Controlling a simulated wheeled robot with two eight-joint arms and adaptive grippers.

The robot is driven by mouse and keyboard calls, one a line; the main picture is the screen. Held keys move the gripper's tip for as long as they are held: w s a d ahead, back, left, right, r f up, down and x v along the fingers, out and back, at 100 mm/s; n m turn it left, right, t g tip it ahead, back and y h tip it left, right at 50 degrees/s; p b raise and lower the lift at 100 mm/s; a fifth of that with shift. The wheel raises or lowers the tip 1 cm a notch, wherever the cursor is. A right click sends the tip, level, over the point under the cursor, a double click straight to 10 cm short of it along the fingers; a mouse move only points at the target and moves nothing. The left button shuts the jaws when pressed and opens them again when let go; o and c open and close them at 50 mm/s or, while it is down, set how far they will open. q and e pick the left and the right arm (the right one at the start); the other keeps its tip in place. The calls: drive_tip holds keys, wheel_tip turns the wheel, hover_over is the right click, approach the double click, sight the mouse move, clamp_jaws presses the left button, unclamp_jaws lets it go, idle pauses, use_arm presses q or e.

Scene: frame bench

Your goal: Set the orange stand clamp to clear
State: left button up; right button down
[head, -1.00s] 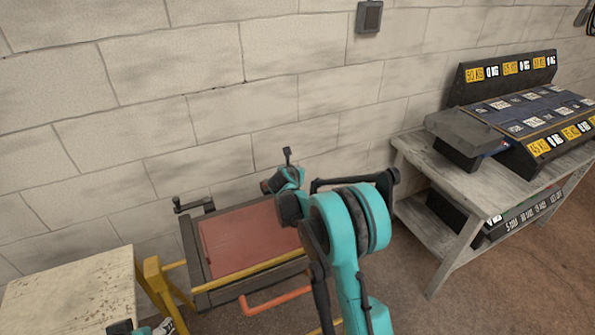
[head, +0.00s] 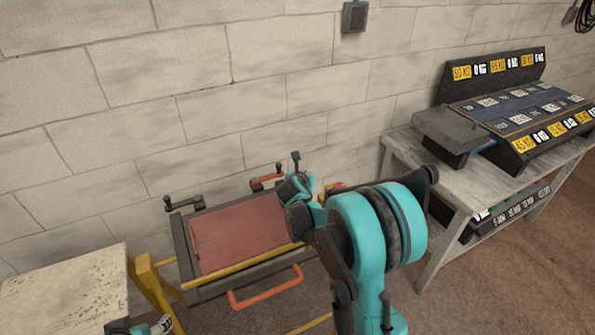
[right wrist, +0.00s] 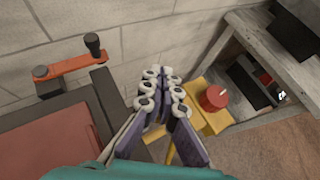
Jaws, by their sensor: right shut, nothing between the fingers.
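The orange clamp lever (head: 268,182) is at the back right corner of the framed stand with the red-brown panel (head: 240,235). In the right wrist view the orange clamp lever (right wrist: 75,64) lies across the corner, with a black upright knob at its right end. My right gripper (head: 303,183) is just right of the lever in the head view. The right wrist view shows its fingers (right wrist: 160,80) shut and empty, apart from the lever. A small part of my left gripper (head: 163,325) shows at the bottom left; its jaws are unclear.
A red knob (right wrist: 213,97) sits on a yellow bracket right of my fingers. A black crank (head: 184,203) is at the stand's back left, an orange U-handle (head: 265,289) at its front. A grey bench (head: 440,185) with weights stands right; the block wall is behind.

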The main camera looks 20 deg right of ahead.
drive_tip(key=shift+s+d+r, duration=0.3)
drive_tip(key=shift+s+r, duration=0.2)
drive_tip(key=shift+s, duration=0.35)
drive_tip(key=s+a+r+m+g+y, duration=0.1)
drive_tip(key=s+a+r+m+y, duration=0.2)
drive_tip(key=s+m, duration=0.45)
drive_tip(key=s+a+r+m, duration=0.3)
drive_tip(key=s+a+m, duration=0.1)
drive_tip(key=s+m, duration=0.35)
drive_tip(key=s+a+f+m+g+y, duration=0.1)
drive_tip(key=s+a+m, duration=0.3)
drive_tip(key=s+m, duration=0.3)
drive_tip(key=s+a+f+m+g+y, duration=0.1)
drive_tip(key=s+a+m, duration=0.4)
drive_tip(key=s, duration=0.6)
drive_tip(key=shift+s+f+m+y, duration=0.2)
drive_tip(key=shift+f+m+y, duration=0.5)
drive_tip(key=shift+m, duration=0.5)
